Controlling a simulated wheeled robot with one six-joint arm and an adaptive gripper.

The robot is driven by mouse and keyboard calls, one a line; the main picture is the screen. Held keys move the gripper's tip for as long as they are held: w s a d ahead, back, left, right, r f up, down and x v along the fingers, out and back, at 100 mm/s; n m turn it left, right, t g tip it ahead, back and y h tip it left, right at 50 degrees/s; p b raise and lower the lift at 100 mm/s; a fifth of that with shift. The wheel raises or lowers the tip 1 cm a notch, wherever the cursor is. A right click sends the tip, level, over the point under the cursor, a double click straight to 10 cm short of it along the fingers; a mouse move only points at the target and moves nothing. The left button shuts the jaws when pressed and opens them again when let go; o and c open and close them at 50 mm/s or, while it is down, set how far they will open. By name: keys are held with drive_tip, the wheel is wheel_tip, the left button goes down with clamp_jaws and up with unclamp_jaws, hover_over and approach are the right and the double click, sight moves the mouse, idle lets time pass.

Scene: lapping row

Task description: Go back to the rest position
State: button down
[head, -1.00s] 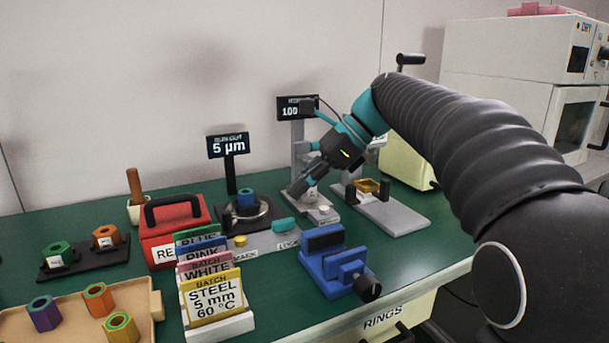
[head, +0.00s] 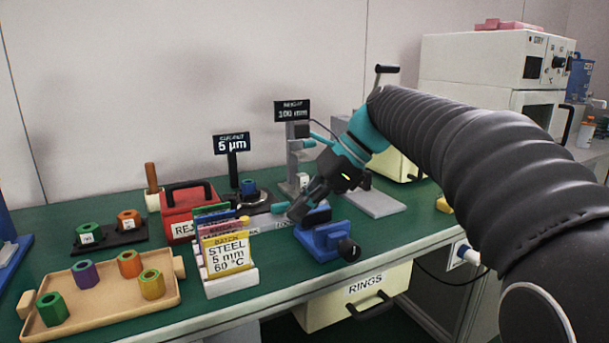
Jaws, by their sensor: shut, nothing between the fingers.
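My gripper (head: 292,213) is shut and empty. It hangs over the green bench (head: 120,263), in front of the height gauge (head: 297,150) with its "100 mm" display. Its fingertips overlap the back of the blue vise (head: 325,241) in the picture; I cannot tell whether they touch it. My arm reaches in from the right, bent downward at the wrist.
A wooden tray (head: 103,322) with several coloured hex rings is at front left. The batch card holder (head: 231,285), red box (head: 181,205) and "5 µm" display (head: 231,144) stand mid-bench. A grey plate (head: 375,203) lies right. The "RINGS" drawer (head: 350,300) is below.

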drive_tip(key=s+d+f+n+t+h, duration=0.3)
drive_tip(key=s+d+f+n+h, duration=0.1)
drive_tip(key=s+d+f+n, duration=0.3)
drive_tip(key=s+d+f+n+t+h, duration=0.2)
drive_tip(key=s+d+f+n+h, duration=0.2)
drive_tip(key=s+d+f+n, duration=0.4)
drive_tip(key=shift+s+d+f+t, duration=0.4)
drive_tip(key=shift+s+d+f, duration=0.4)
drive_tip(key=shift+s+f, duration=1.5)
drive_tip(key=shift+v, duration=0.9)
